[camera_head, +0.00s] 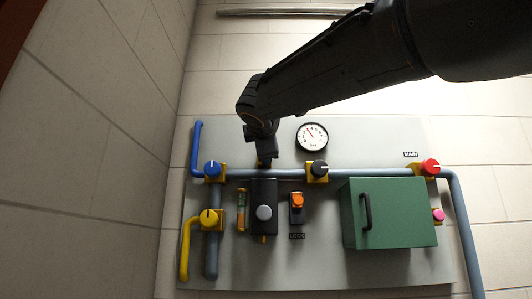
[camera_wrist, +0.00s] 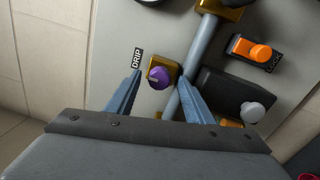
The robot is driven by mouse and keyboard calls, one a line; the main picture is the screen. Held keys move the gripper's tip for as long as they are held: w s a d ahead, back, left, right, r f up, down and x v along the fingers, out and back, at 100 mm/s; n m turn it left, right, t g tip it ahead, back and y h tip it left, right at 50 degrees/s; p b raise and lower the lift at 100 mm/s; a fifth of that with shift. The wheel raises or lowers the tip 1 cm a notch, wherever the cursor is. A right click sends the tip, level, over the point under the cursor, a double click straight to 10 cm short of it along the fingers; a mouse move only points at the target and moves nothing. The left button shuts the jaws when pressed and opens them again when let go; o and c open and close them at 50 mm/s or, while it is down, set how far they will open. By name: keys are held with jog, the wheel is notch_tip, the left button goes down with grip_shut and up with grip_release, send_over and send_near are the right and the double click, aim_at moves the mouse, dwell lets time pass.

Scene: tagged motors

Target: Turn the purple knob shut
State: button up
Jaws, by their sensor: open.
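The purple knob (camera_wrist: 159,77) sits on a yellow valve body beside a grey pipe in the wrist view, with a white pointer mark on its face. A DRIP label (camera_wrist: 138,58) is next to it. My gripper (camera_wrist: 161,72) is open, its two blue-grey fingers on either side of the knob. I cannot tell whether they touch it or how far off the panel they are. In the head view my gripper (camera_head: 266,159) is over the upper pipe and hides the purple knob.
The panel (camera_head: 240,135) carries a blue knob (camera_head: 212,168), yellow knob (camera_head: 209,217), black knob (camera_head: 319,169), red knob (camera_head: 430,167), pink knob (camera_head: 438,215), gauge (camera_head: 311,137), orange LOCK switch (camera_head: 298,200) and green box (camera_head: 395,215). A black unit (camera_head: 263,195) stands close below my gripper.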

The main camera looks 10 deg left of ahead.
jog(key=b+v, duration=0.2)
jog(key=v, duration=0.4)
jog(key=shift+s+b, duration=0.3)
jog(key=shift+s, duration=0.05)
jog(key=shift+d, duration=0.15)
